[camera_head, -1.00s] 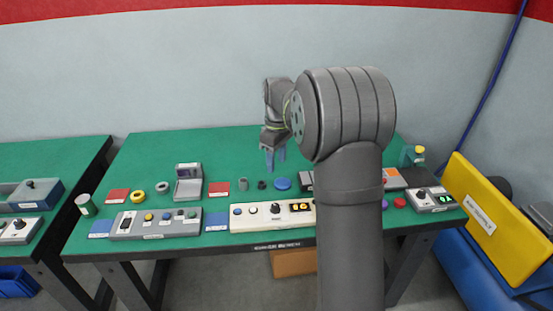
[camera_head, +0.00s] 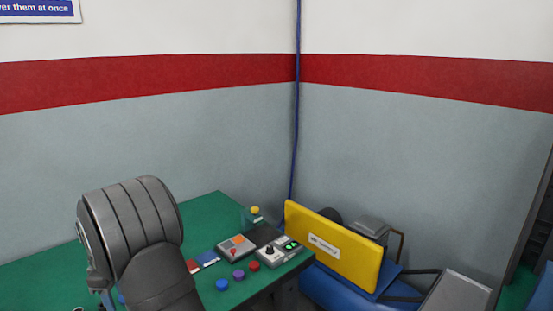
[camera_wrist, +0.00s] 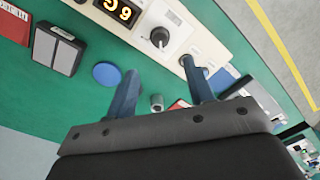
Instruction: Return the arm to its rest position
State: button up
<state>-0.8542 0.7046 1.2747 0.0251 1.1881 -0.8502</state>
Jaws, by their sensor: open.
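My arm stands at the lower left of the head view, above the green table (camera_head: 40,277). My gripper (camera_head: 106,300) shows there only in part, at the bottom edge, mostly hidden by my arm. In the wrist view my gripper (camera_wrist: 160,80) is open, its two blue-grey fingers apart with nothing held between them. A small grey cylinder (camera_wrist: 157,102) shows beyond the gap between the fingers. A blue disc (camera_wrist: 106,74) lies left of the fingers. A cream control panel (camera_wrist: 185,30) with a black knob and a lit yellow display lies past the fingertips.
At the table's right are a grey box with an orange square (camera_head: 237,246), a knob box with green digits (camera_head: 283,250), and blue (camera_head: 222,285), purple (camera_head: 239,274) and red (camera_head: 254,266) round pieces. A yellow panel (camera_head: 330,245) stands beyond the right edge.

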jog(key=f, duration=1)
jog(key=shift+s+f, duration=0.1)
jog(key=shift+s, duration=0.1)
notch_tip(320, 180, up, 18)
notch_tip(320, 180, down, 18)
jog(key=shift+r, duration=0.1)
jog(key=shift+m, duration=0.3)
jog(key=m, duration=0.7)
jog(key=shift+d, duration=0.1)
jog(key=m, duration=0.4)
jog(key=shift+m, duration=2.1)
